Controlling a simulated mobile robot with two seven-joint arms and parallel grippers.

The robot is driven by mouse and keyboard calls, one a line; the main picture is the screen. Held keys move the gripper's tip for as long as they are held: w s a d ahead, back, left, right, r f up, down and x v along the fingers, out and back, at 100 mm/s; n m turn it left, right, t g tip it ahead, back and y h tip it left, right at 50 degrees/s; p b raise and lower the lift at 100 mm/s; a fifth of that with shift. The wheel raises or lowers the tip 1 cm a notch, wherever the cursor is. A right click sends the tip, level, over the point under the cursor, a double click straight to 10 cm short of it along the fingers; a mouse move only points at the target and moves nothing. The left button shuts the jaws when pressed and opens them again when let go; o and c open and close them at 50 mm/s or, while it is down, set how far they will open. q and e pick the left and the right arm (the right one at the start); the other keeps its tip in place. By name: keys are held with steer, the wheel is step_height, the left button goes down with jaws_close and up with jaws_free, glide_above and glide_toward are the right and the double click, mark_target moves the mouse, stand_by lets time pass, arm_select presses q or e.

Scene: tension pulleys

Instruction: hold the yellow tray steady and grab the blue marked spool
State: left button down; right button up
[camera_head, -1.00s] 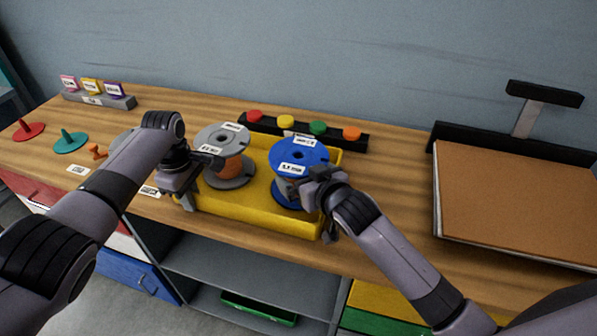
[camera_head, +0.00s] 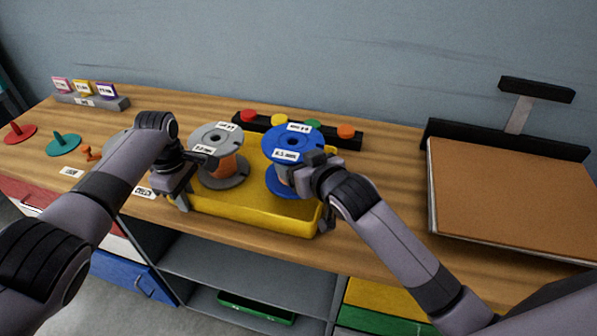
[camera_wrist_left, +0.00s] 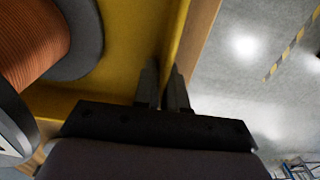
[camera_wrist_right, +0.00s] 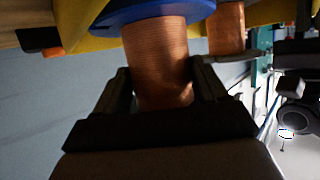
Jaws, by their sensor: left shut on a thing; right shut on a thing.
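The yellow tray (camera_head: 250,212) sits at the table's front edge. My left gripper (camera_head: 181,199) is shut on its front wall near the left end; the left wrist view shows the fingers (camera_wrist_left: 164,88) pinching that wall. The blue spool (camera_head: 292,145), with white labels on its top flange, is upright above the tray's right part. My right gripper (camera_head: 300,176) is shut on its copper-wound core (camera_wrist_right: 160,65), one finger each side, below the blue flange. A grey spool (camera_head: 216,138) with copper winding stands in the tray's left part. The blue spool's lower flange is partly hidden.
A black strip (camera_head: 300,133) with red, yellow, green and orange knobs lies behind the tray. A brown board (camera_head: 515,195) in a black-backed holder stands at right. Red (camera_head: 20,132) and teal (camera_head: 63,145) discs lie at left. Open shelves are below.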

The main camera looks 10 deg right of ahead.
mark_target(299, 148)
step_height(299, 148, up, 7)
stand_by(0.3)
arm_select(q)
steer(key=c, duration=1.1)
jaws_free()
steer(key=shift+r, duration=0.1)
